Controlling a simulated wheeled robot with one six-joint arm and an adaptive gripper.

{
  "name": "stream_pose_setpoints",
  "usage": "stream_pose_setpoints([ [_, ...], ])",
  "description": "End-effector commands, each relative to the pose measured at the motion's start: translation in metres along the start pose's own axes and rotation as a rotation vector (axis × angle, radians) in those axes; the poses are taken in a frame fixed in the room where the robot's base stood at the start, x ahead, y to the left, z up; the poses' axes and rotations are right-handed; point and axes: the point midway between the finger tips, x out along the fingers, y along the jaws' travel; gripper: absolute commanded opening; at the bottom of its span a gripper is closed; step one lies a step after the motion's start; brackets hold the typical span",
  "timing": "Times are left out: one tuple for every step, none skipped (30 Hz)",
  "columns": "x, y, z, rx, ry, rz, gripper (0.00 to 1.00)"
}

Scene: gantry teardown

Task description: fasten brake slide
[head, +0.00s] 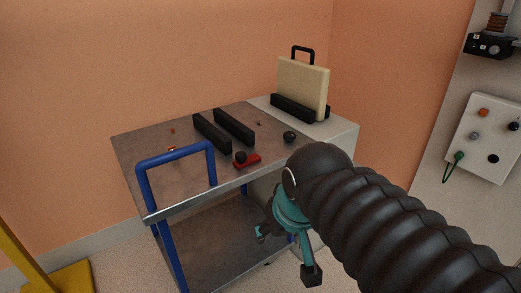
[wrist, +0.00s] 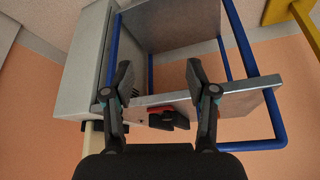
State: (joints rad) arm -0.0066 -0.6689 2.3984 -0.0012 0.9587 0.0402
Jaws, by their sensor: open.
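The brake slide appears to be the small red piece (head: 250,161) with a black knob, at the front edge of the cart's metal top (head: 178,190). It also shows in the wrist view as a red and black piece (wrist: 180,115) on the edge of the top, beyond and between my fingers. My gripper (head: 286,252) is in front of the cart, lower than the top in the picture, and apart from the slide. In the wrist view my gripper (wrist: 160,78) has its two fingers wide apart with nothing between them. I cannot tell whether the slide is fastened.
Two black rails (head: 222,130) lie on the top. A cream panel (head: 302,86) stands in a black holder behind, with a round black knob (head: 289,136) nearby. A blue handle (head: 176,155) rises at the cart's left. A yellow post (head: 25,255) stands at lower left.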

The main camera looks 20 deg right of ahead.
Motion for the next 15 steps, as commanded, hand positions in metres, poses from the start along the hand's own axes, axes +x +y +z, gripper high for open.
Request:
stream_pose_setpoints([
  [-0.007,-0.002,-0.019,0.014,-0.020,0.000,0.57],
  [-0.011,-0.002,-0.029,0.027,-0.033,0.001,0.57],
  [-0.016,-0.003,-0.044,0.044,-0.052,0.002,0.57],
  [-0.019,-0.003,-0.056,0.058,-0.067,0.004,0.57],
  [-0.022,-0.003,-0.068,0.073,-0.081,0.005,0.57],
  [-0.026,-0.004,-0.083,0.093,-0.101,0.008,0.57],
  [-0.028,-0.004,-0.094,0.107,-0.116,0.010,0.57],
  [-0.030,-0.004,-0.106,0.122,-0.131,0.013,0.57],
  [-0.032,-0.004,-0.120,0.141,-0.151,0.016,0.57],
  [-0.033,-0.005,-0.132,0.156,-0.164,0.019,0.57],
  [-0.034,-0.005,-0.143,0.171,-0.179,0.022,0.57],
  [-0.034,-0.005,-0.157,0.190,-0.198,0.027,0.57],
  [-0.034,-0.005,-0.168,0.204,-0.213,0.030,0.57],
  [-0.034,-0.005,-0.178,0.217,-0.226,0.034,0.57],
  [-0.033,-0.006,-0.192,0.236,-0.246,0.039,0.57],
])
